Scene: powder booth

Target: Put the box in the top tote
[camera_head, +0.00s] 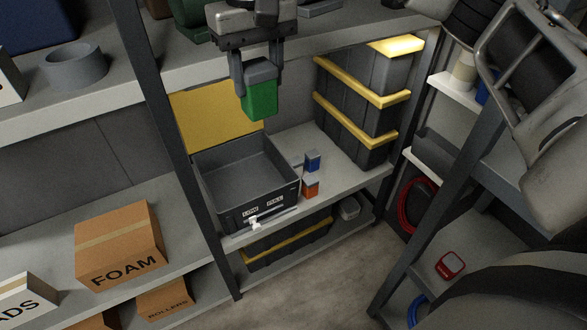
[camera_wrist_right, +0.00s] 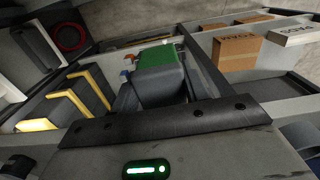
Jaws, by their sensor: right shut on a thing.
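My right gripper (camera_head: 258,88) is shut on a green box with a dark grey top (camera_head: 260,102), one finger on each side. The box hangs roughly upright in the air, above and behind the open tote in the picture; its height over it is hard to judge. In the right wrist view the box (camera_wrist_right: 162,58) sits between the fingers. The open dark grey tote (camera_head: 276,203) stands on the middle shelf and looks empty inside, with a raised yellow lid (camera_head: 215,115) behind it. Another tote with a yellow edge (camera_head: 290,243) is on the shelf below. My left gripper is out of view.
Dark totes with yellow bands (camera_head: 362,118) stand right of the open tote. A small blue item (camera_head: 312,160) and an orange one (camera_head: 310,188) sit beside it. A dark post (camera_head: 165,110) runs along its left. A FOAM carton (camera_head: 118,240) is left.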

